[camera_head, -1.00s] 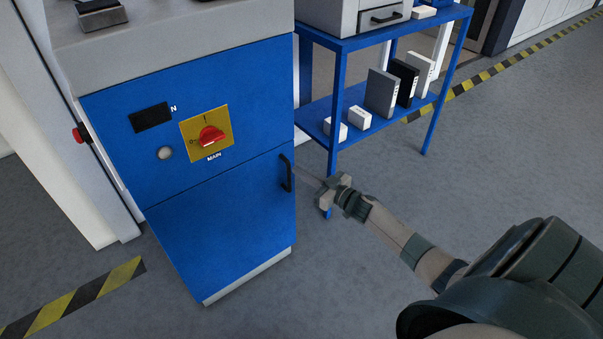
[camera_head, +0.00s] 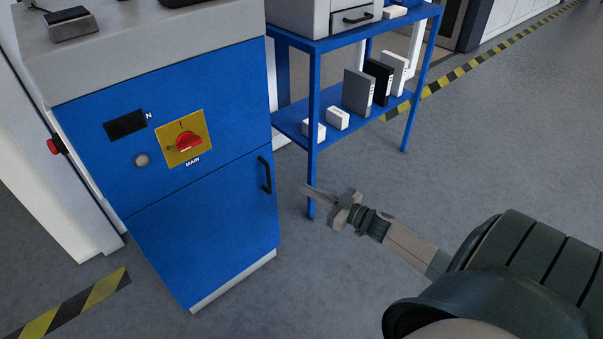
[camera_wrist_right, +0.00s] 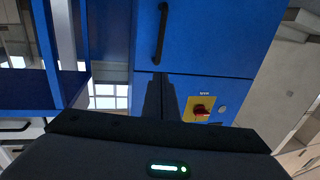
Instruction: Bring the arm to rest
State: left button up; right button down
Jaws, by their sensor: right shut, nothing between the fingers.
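My right gripper (camera_head: 308,190) is in the head view, in free air to the right of the blue cabinet (camera_head: 215,230). Its fingers are shut with nothing between them, and they point left toward the cabinet's black door handle (camera_head: 265,175), apart from it. In the right wrist view the shut dark fingers (camera_wrist_right: 165,98) show in front of the cabinet, with the handle (camera_wrist_right: 161,33) above them. The red rotary switch (camera_head: 185,143) on its yellow plate sits on the cabinet's upper panel; it also shows in the wrist view (camera_wrist_right: 202,108). My left gripper is in neither view.
A blue shelf table (camera_head: 313,120) stands behind the gripper, one leg close to the fingertips in the picture. It holds binders (camera_head: 358,92) and small white boxes (camera_head: 337,118). A red button (camera_head: 54,146) is on the cabinet's left side. Grey floor (camera_head: 310,285) is open at the front.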

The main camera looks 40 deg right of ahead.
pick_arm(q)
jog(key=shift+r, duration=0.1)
pick_arm(e)
jog(key=shift+s, duration=0.4)
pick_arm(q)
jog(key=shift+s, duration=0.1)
